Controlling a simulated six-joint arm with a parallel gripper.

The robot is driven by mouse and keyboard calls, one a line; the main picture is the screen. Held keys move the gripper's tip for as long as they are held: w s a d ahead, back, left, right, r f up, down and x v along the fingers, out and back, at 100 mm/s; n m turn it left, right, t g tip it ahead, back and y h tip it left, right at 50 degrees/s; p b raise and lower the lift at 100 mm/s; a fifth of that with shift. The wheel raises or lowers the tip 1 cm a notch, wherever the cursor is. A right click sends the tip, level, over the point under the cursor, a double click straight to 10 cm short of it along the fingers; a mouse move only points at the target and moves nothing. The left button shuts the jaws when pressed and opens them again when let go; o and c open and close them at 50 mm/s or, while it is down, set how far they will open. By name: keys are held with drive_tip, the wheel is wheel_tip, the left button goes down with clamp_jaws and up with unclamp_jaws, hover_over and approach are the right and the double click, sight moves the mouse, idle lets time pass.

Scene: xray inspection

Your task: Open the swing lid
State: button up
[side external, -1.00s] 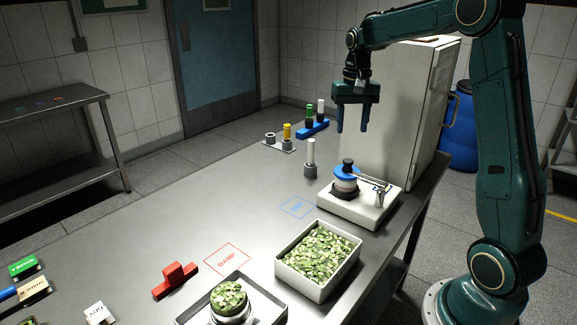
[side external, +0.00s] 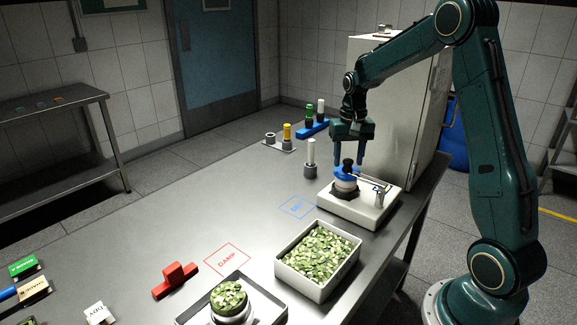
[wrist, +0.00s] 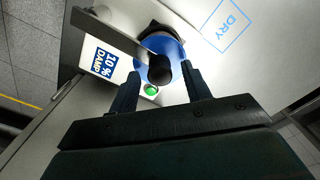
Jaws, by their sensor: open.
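The swing lid (side external: 345,173) is a blue disc with a black knob (side external: 347,164) on top. It sits over a pale cup on the white instrument (side external: 358,210) at the table's right side. In the wrist view the blue lid (wrist: 178,47) and its black knob (wrist: 160,70) lie just beyond the fingertips, with a grey bar across the lid. My gripper (side external: 349,160) is open, pointing down, with its fingers close around the knob's height. In the wrist view my gripper (wrist: 162,78) has the knob between its two fingertips, with gaps showing; contact is not visible.
A tray of green leaves (side external: 318,258) stands in front of the instrument. A grey-based white-topped post (side external: 310,160) stands left of it. A tall white cabinet (side external: 385,100) is close behind. A green light (wrist: 151,90) shows on the instrument.

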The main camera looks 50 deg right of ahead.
clamp_jaws()
drive_tip(key=shift+a, duration=0.2)
drive_tip(key=shift+s+a+n, duration=0.1)
drive_tip(key=shift+a+n, duration=0.75)
drive_tip(key=shift+n, duration=0.25)
drive_tip(key=s+a+n, duration=0.8)
drive_tip(key=n, duration=0.5)
drive_tip(key=shift+s+a+n, duration=0.2)
drive_tip(key=shift+s+n, duration=0.05)
drive_tip(key=shift+n, duration=0.15)
unclamp_jaws()
